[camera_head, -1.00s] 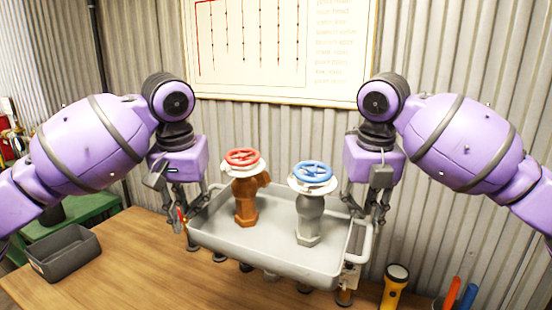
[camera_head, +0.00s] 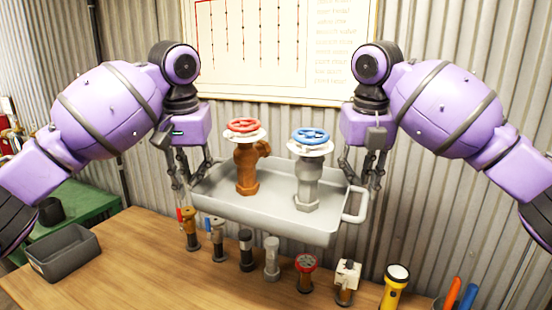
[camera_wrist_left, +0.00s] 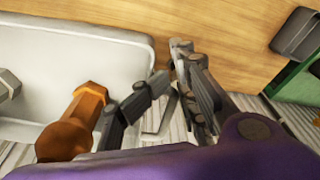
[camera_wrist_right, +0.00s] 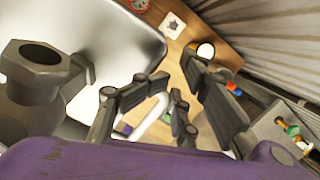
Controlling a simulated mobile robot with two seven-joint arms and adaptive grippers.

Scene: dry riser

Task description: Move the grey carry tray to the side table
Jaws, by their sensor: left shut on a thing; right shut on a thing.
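The grey carry tray (camera_head: 275,231) is held above the wooden table, roughly level. It carries an orange-brown valve with a red handwheel (camera_head: 246,172) and a grey valve with a blue handwheel (camera_head: 308,182), both upright. My left gripper (camera_head: 188,188) is shut on the tray's left end; the tray's wall also shows in the left wrist view (camera_wrist_left: 90,55). My right gripper (camera_head: 360,183) is shut on the tray's right end, at the pale loop handle (camera_head: 356,206). The fingers partly hide the grip points.
Several small fittings, including a red-topped one (camera_head: 306,272), stand in a row on the wooden table (camera_head: 150,270) below the tray. A torch (camera_head: 395,288) stands at the right. A dark bin (camera_head: 63,253) is at the left, before a green table (camera_head: 90,208). A corrugated wall is behind.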

